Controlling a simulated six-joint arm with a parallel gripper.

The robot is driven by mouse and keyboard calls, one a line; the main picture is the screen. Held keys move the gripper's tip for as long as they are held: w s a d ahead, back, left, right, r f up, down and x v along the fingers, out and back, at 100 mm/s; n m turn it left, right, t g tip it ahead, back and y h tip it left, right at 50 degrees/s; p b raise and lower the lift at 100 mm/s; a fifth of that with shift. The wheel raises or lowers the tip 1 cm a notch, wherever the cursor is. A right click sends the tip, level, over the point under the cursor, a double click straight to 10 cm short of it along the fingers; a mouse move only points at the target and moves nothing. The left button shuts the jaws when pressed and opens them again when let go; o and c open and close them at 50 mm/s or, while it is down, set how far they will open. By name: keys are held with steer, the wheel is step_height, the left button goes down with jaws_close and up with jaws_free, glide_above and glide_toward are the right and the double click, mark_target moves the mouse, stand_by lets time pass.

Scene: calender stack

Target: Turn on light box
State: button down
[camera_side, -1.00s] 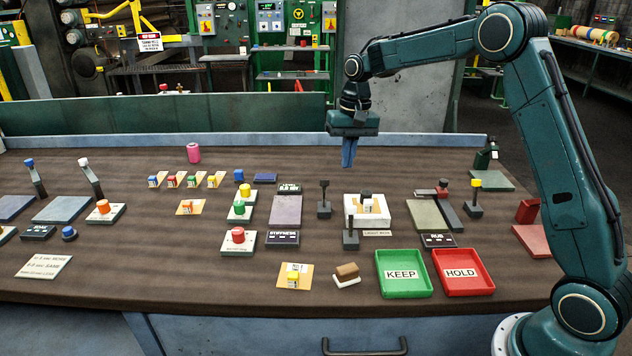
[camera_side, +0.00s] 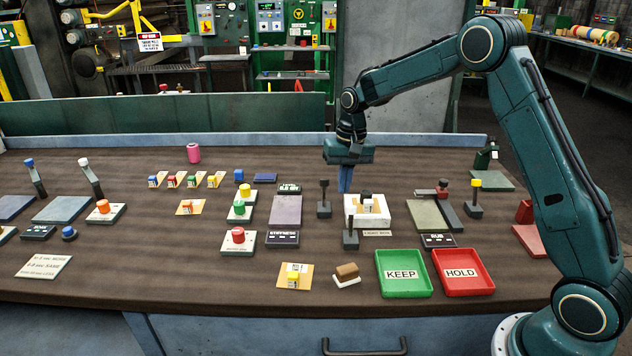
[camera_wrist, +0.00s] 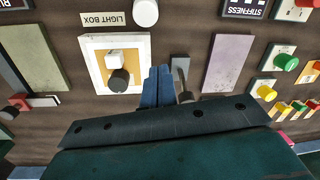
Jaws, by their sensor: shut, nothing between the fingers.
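The light box (camera_side: 354,216) is a white-framed box right of centre on the bench. It also shows in the wrist view (camera_wrist: 90,68), with a tan card, a small white block and a dark round knob on its top. Its LIGHT BOX label (camera_wrist: 103,19) lies beside it. In the wrist view the fingers (camera_wrist: 158,72) are just right of the box.
Another black lever (camera_side: 324,199) stands to the left of the box, close to my gripper. A grey-green pad (camera_side: 426,215) lies to its right. The green KEEP tray (camera_side: 403,288) and red HOLD tray (camera_side: 463,288) lie at the front. Bare bench lies behind the box.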

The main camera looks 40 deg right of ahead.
mark_target(351, 220)
steer(key=shift+s+a+f, duration=0.15)
steer(key=shift+a+f, duration=0.05)
steer(key=shift+f, duration=0.55)
steer(key=shift+s+a+f, duration=0.15)
steer(key=shift+a+f, duration=0.05)
steer(key=shift+f, duration=0.5)
steer(key=shift+s+a+r, duration=0.3)
steer(key=shift+s+a, duration=0.05)
steer(key=shift+s, duration=0.35)
steer(key=shift+s+a+r, duration=0.3)
steer(key=shift+s+a, duration=0.05)
steer(key=shift+s, duration=0.3)
